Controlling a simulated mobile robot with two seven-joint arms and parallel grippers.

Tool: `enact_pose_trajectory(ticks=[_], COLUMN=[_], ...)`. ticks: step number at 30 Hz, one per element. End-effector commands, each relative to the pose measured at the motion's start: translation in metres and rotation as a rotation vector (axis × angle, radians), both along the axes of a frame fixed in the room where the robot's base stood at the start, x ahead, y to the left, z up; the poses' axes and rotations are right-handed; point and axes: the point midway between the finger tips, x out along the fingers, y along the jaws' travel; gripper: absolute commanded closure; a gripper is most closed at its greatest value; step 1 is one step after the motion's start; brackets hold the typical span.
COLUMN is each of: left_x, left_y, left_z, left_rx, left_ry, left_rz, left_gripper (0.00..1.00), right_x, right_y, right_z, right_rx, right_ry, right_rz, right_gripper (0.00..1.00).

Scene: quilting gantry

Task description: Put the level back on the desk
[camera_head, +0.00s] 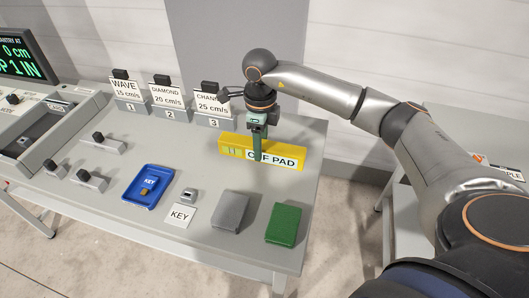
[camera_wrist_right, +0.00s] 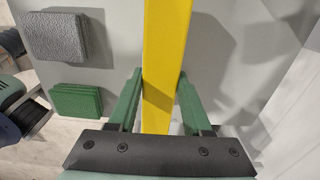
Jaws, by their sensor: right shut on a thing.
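In the right wrist view the yellow bar (camera_wrist_right: 166,40) runs between the two green fingers. I cannot tell for sure whether its underside touches the desk. My left gripper is not in view.
A grey pad (camera_head: 230,211) and a green pad (camera_head: 284,224) lie at the desk's front right. A control console (camera_head: 45,135) is left.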

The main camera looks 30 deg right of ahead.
Motion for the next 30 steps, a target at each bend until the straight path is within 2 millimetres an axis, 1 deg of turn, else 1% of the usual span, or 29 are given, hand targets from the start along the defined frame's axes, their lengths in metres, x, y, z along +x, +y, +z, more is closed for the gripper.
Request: enact_pose_trajectory(ticks=[2, 4, 6, 10, 21, 22, 27, 30], left_x=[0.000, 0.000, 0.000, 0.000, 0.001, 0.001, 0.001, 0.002], left_y=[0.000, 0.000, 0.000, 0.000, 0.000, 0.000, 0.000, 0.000], left_z=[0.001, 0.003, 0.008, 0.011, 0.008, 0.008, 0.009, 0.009], left_rx=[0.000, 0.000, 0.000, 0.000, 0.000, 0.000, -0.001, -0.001], left_ry=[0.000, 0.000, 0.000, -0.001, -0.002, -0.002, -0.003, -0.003], left_rz=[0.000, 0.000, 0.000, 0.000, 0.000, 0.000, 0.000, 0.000], left_gripper=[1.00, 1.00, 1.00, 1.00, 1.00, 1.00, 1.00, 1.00], right_x=[-0.002, -0.005, -0.005, -0.004, -0.003, -0.004, -0.004, -0.004], right_y=[-0.004, -0.011, -0.009, -0.009, -0.009, -0.009, -0.009, -0.009], right_z=[-0.004, -0.012, -0.023, -0.038, -0.044, -0.044, -0.043, -0.043], right_rx=[-0.001, -0.003, 0.000, -0.001, -0.001, -0.001, -0.001, -0.001], right_ry=[-0.001, 0.002, 0.004, 0.001, -0.001, 0.000, 0.000, 0.000], right_rz=[-0.001, -0.003, 0.000, 0.000, 0.000, 0.000, -0.001, -0.001], right_gripper=[1.00, 1.00, 1.00, 1.00, 1.00, 0.49, 0.30, 0.21])
